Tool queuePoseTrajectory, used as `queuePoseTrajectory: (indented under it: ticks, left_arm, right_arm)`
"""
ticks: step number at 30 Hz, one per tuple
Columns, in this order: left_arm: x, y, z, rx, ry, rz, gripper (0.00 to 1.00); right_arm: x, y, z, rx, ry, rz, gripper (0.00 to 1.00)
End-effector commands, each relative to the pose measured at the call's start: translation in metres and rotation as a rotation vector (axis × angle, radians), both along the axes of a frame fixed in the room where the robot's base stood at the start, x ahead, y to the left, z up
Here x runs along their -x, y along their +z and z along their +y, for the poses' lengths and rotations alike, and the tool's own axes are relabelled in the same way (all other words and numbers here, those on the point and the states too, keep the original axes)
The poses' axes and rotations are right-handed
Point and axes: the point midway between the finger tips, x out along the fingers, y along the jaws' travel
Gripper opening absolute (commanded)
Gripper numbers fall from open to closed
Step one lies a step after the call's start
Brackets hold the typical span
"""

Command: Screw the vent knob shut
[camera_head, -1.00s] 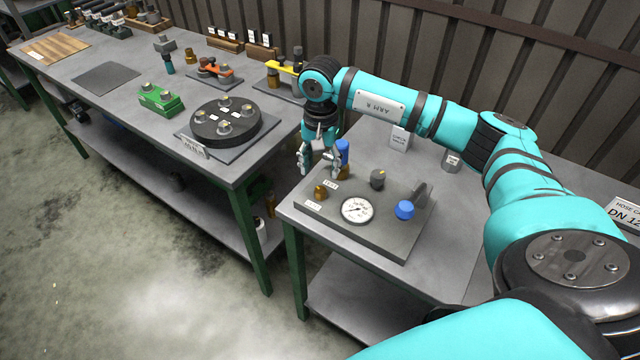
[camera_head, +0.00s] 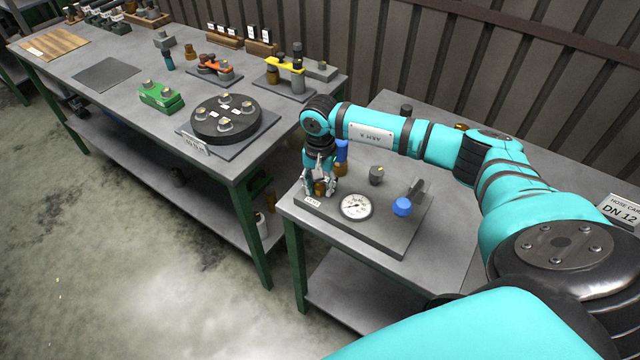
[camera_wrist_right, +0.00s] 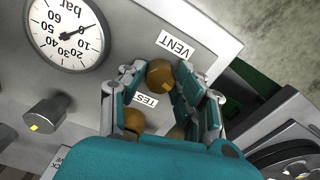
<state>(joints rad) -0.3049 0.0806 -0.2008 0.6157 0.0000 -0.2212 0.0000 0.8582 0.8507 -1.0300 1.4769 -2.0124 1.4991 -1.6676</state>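The brass vent knob (camera_wrist_right: 160,74) stands on the panel beside the VENT label (camera_wrist_right: 175,46) in the right wrist view. In the head view it shows as a small brass piece (camera_head: 320,188) at the left end of the grey panel (camera_head: 385,235). My right gripper (camera_head: 319,191) reaches down over it, with its fingers on either side. In the wrist view the fingers (camera_wrist_right: 161,71) look spread around the knob, with slight gaps; contact is not clear. My left gripper is not in view.
A pressure gauge (camera_head: 356,206), a dark knob (camera_head: 376,175) and a blue knob (camera_head: 402,206) sit on the same panel. Another brass part (camera_wrist_right: 133,121) is close to my fingers by the TEST label (camera_wrist_right: 146,100). A bench (camera_head: 130,110) with other parts stands left.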

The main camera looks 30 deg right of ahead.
Motion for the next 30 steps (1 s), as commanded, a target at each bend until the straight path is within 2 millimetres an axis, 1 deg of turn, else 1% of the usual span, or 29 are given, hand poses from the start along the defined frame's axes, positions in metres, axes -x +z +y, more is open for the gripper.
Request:
queuePoseTrajectory:
  ticks: [1, 6, 7, 14, 20, 26, 30]
  left_arm:
    - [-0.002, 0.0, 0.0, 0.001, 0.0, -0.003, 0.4]
    - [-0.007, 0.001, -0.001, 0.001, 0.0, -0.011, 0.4]
    - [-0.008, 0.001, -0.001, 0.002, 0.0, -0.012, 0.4]
    - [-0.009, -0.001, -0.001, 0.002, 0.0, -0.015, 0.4]
    - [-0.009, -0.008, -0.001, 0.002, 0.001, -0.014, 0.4]
    - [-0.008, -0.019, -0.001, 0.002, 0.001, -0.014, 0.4]
    - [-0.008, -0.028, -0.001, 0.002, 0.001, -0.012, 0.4]
  right_arm:
    - [0.0, 0.0, 0.0, 0.0, 0.0, 0.0, 0.24]
    - [0.0, 0.0, 0.0, 0.0, 0.0, 0.0, 0.02]
    - [0.0, 0.0, 0.0, 0.0, 0.0, 0.0, 0.0]
    - [0.0, 0.0, 0.0, -0.001, -0.017, -0.001, 0.0]
    - [0.0, -0.001, 0.0, -0.001, -0.093, -0.001, 0.0]
    - [-0.001, -0.002, 0.0, -0.002, -0.242, -0.003, 0.0]
    - [-0.001, -0.002, 0.0, -0.001, -0.374, -0.003, 0.0]
